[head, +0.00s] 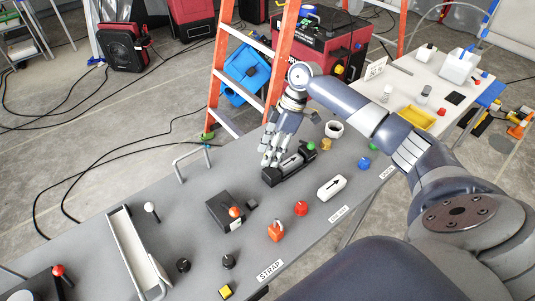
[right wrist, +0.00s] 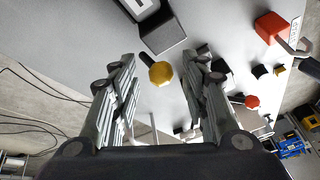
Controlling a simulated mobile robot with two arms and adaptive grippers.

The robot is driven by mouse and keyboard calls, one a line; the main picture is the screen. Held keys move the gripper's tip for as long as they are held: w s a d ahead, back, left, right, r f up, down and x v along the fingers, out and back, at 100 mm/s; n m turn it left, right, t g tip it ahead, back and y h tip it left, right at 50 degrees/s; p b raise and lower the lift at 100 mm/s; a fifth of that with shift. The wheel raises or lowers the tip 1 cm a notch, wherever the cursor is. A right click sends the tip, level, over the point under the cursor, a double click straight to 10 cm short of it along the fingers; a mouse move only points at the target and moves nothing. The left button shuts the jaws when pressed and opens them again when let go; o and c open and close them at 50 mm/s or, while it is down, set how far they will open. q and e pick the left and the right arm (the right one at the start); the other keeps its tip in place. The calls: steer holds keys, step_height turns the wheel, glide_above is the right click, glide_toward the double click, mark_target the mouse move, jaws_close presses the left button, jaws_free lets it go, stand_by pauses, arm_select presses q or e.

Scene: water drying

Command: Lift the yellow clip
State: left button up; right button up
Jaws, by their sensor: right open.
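A small yellow-gold piece (head: 326,144) stands on the grey table beside a white cup-like ring. A yellow block (head: 226,291) lies at the table's near edge; I cannot tell which yellow thing is the clip. My right gripper (head: 268,160) is over the table, fingers pointing down, beside a black device with an arrow (head: 290,166). In the right wrist view the gripper (right wrist: 165,95) is open, its fingers apart. A yellow faceted knob (right wrist: 162,73) shows between the fingers, beyond their tips, not gripped. My left gripper is not in view.
Nearby on the table are a white arrow piece (head: 331,188), a red button (head: 301,208), an orange-red piece (head: 276,231) and a black box (head: 224,212). A white ring (head: 333,129) sits behind. An orange ladder (head: 222,60) stands beyond the table's far edge.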

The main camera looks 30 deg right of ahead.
steer(key=shift+x, duration=1.15)
steer(key=shift+f, duration=0.1)
steer(key=c, duration=0.9)
